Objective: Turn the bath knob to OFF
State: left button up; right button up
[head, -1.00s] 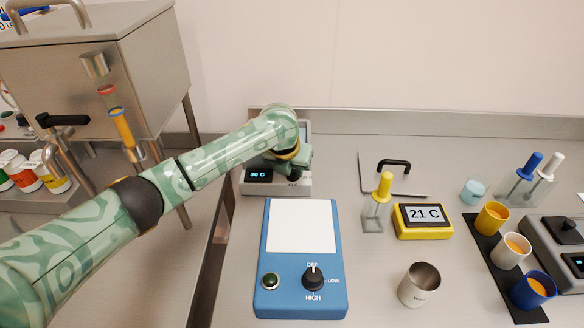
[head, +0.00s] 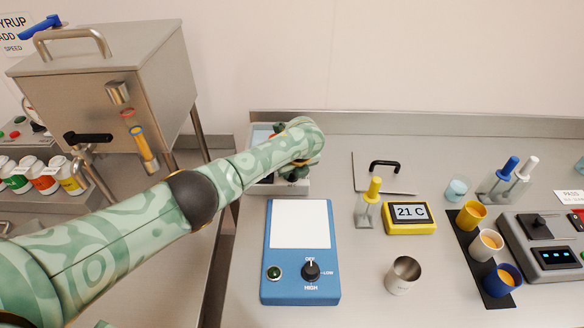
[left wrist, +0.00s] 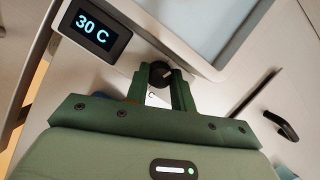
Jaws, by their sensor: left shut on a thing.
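The bath (head: 297,187) is a pale box at the back of the bench, mostly hidden by my left arm in the head view. In the left wrist view its front panel (left wrist: 128,72) carries a display (left wrist: 94,29) reading 30 C and a dark round knob (left wrist: 157,76) with a light pointer mark. My left gripper (left wrist: 160,88) is shut on the knob, a finger on each side. In the head view the gripper (head: 291,171) is at the bath front. The labels around the knob are mostly hidden, so its setting cannot be told. My right gripper is not in view.
A blue hotplate (head: 301,290) with its own OFF, LOW, HIGH knob stands in front of the bath. A steel hopper (head: 115,75) is at left.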

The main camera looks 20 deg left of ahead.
pick_arm(q)
jog(key=shift+n, duration=0.5)
jog(key=shift+g, duration=0.3)
jog(key=o, duration=1)
jog(key=shift+r, duration=0.2)
